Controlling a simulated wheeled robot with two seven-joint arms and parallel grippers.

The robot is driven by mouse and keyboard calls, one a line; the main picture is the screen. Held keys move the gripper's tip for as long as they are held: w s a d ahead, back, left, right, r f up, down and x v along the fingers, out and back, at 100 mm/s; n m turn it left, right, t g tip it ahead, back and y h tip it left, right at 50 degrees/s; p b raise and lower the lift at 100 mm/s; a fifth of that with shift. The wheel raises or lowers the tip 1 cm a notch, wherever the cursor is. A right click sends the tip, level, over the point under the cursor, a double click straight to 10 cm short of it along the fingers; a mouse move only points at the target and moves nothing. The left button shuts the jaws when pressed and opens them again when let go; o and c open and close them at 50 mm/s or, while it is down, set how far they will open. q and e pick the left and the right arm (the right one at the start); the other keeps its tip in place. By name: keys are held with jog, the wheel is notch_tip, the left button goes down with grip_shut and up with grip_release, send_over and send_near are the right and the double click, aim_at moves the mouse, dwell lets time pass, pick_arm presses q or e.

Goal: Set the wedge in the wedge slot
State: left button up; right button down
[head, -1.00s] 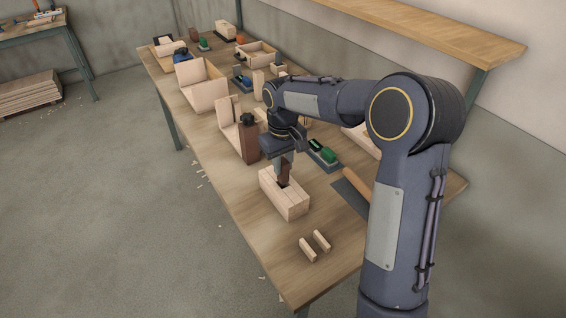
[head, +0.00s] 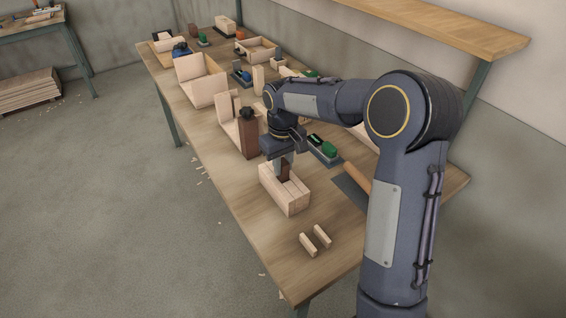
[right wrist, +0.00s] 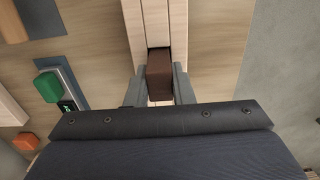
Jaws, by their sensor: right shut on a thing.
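The wedge is a dark brown block (head: 284,173), upright between the fingers of my right gripper (head: 285,163). It stands at the opening in the top of a pale wooden block (head: 291,204) on the bench. The right wrist view shows the wedge (right wrist: 159,72) between the two grey fingertips, in line with the dark wedge slot (right wrist: 158,52) between the pale strips. Its lower end seems to be inside the slot, but how deep I cannot tell. My right gripper is shut on the wedge. My left gripper is not in view.
Two small pale sticks (head: 308,245) lie near the bench's front end. A tool with a wooden handle (head: 357,180) and a green-topped tool (head: 324,150) lie to the right. A brown block with a dark knob (head: 247,137) stands close behind. The bench's left edge is near.

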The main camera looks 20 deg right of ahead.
jog(key=shift+f+b, duration=0.4)
jog(key=shift+f, duration=0.3)
jog(key=c, duration=1.2)
grip_release()
jog(key=shift+o, duration=0.2)
jog(key=shift+r, duration=0.1)
notch_tip(320, 180, up, 8)
jog(key=p, duration=0.6)
jog(key=shift+p, duration=0.4)
